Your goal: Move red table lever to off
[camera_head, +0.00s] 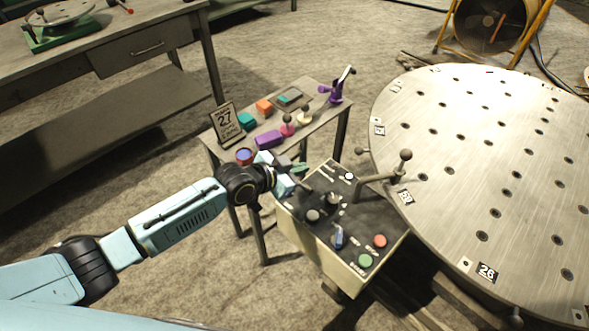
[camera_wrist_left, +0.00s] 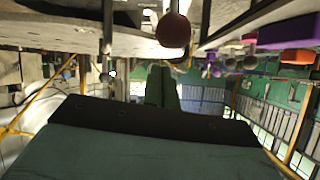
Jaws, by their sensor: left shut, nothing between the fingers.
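A small lever with a pinkish-red base (camera_head: 287,129) stands on the small side table among other items. A dark red ball (camera_wrist_left: 173,30) hangs large near the top of the left wrist view, which looks upside down; I cannot tell for sure that it is this lever's knob. My left gripper (camera_head: 300,187) is shut and empty, between the side table's near edge and the control box. Its closed fingers (camera_wrist_left: 162,88) show in the left wrist view, below the ball in the picture and apart from it. My right gripper is out of view.
The side table (camera_head: 325,121) also holds a purple block (camera_head: 269,140), a cream-based lever (camera_head: 304,118), a purple clamp-like item (camera_head: 337,93) and a "27" sign (camera_head: 225,121). The control box (camera_head: 316,232) with knobs and buttons stands close by. A large perforated round table (camera_head: 470,160) is at right.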

